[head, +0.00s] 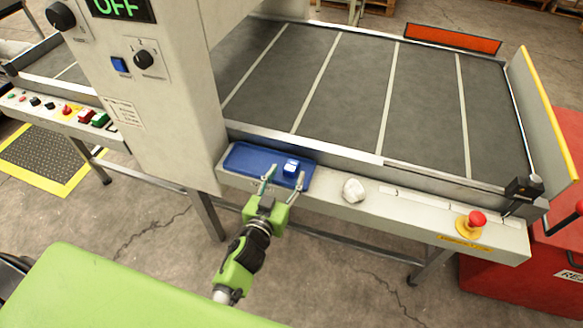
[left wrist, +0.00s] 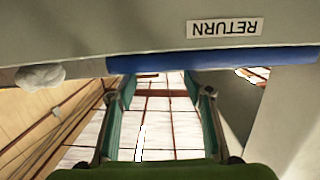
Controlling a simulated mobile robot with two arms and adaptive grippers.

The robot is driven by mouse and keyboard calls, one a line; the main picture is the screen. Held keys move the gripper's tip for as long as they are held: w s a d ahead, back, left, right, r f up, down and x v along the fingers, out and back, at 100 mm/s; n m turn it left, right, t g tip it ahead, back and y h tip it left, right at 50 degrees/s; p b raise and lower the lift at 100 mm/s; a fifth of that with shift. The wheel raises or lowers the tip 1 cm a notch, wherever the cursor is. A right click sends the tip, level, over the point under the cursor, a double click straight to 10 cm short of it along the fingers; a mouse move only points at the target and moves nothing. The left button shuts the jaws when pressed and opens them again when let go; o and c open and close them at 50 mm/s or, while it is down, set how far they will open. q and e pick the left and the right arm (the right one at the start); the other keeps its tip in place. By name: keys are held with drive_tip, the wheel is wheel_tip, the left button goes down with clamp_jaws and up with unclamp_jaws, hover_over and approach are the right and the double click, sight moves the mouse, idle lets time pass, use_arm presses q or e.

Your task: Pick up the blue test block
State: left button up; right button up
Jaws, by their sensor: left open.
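My left gripper (head: 284,177) is open at the tray's front edge. In the head view its two fingers reach up on either side just before the block, with no visible contact. The left wrist view shows the open fingers (left wrist: 160,95) with nothing between them and the tray's blue edge (left wrist: 225,59) beyond. The block cannot be made out there. My right gripper is not in view.
A red emergency button (head: 477,218) stands farther right. The machine's tall control housing (head: 165,90) rises left of the tray.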

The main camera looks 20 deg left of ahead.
sight(291, 168)
use_arm(q)
drive_tip(key=w, duration=0.2)
drive_tip(key=w+f, duration=0.1)
drive_tip(key=w, duration=0.2)
drive_tip(key=shift+w+d, duration=0.1)
drive_tip(key=c, duration=1.3)
